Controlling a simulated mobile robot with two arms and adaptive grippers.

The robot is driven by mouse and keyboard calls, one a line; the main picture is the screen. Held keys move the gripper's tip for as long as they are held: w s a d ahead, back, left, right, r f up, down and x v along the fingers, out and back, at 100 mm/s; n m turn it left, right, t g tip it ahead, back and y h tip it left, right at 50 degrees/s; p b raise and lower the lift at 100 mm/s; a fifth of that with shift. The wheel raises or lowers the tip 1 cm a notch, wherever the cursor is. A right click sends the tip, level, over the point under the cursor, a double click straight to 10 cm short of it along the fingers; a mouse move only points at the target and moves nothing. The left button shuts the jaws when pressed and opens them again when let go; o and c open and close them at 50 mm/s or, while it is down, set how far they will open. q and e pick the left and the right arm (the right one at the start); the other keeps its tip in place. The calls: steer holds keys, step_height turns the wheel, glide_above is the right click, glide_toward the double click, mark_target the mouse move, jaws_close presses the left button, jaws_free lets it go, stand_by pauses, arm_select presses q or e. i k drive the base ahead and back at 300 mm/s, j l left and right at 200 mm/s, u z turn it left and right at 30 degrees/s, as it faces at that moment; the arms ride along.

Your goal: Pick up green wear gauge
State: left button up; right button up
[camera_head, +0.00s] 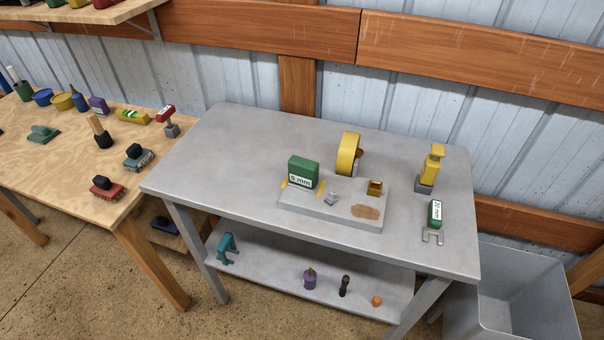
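Two green labelled pieces are on the grey metal table (240,150). A green block (304,170) marked "5 mm" stands on a light grey plate (330,215) between yellow marks. A smaller green piece (435,213) marked "20 mm", with a forked grey metal end, lies near the table's right side. I cannot tell from the labels alone which one is called the wear gauge. Neither of my grippers is in view.
A yellow ring-shaped piece (347,154), a small brass block (375,188) and a yellow tool (432,167) stand near the green pieces. A wooden bench (60,170) with brushes and pots is at left. A grey bin (520,300) stands at right. The table's left half is clear.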

mark_target(303, 172)
steer(key=l+u, duration=0.35)
steer(key=k+u, duration=0.15)
steer(key=u, duration=0.2)
steer(key=k+l+u, duration=0.1)
steer(key=l+u, duration=0.25)
steer(key=j, duration=0.1)
